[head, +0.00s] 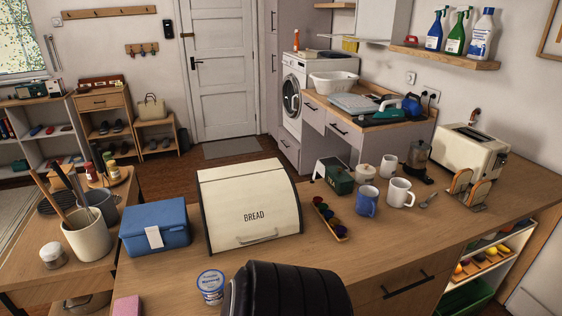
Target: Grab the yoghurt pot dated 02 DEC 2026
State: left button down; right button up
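A small yoghurt pot (211,288) with a blue and white label stands upright near the front edge of the wooden counter, in front of the bread bin. Its lid faces up; the date on it is too small to read. I see no other yoghurt pot.
A cream bread bin (246,190) stands behind the pot, with a blue box (157,238) to its left. Mugs (400,193) and a toaster (468,152) stand further right.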

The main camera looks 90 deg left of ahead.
aim_at(210, 283)
jog(key=u, duration=3.3)
jog(key=l+u, duration=0.15)
jog(key=l, duration=0.15)
jog(key=k+l+u, duration=0.15)
jog(key=l, duration=0.15)
jog(key=k+l+u, duration=0.1)
jog(key=l, duration=0.2)
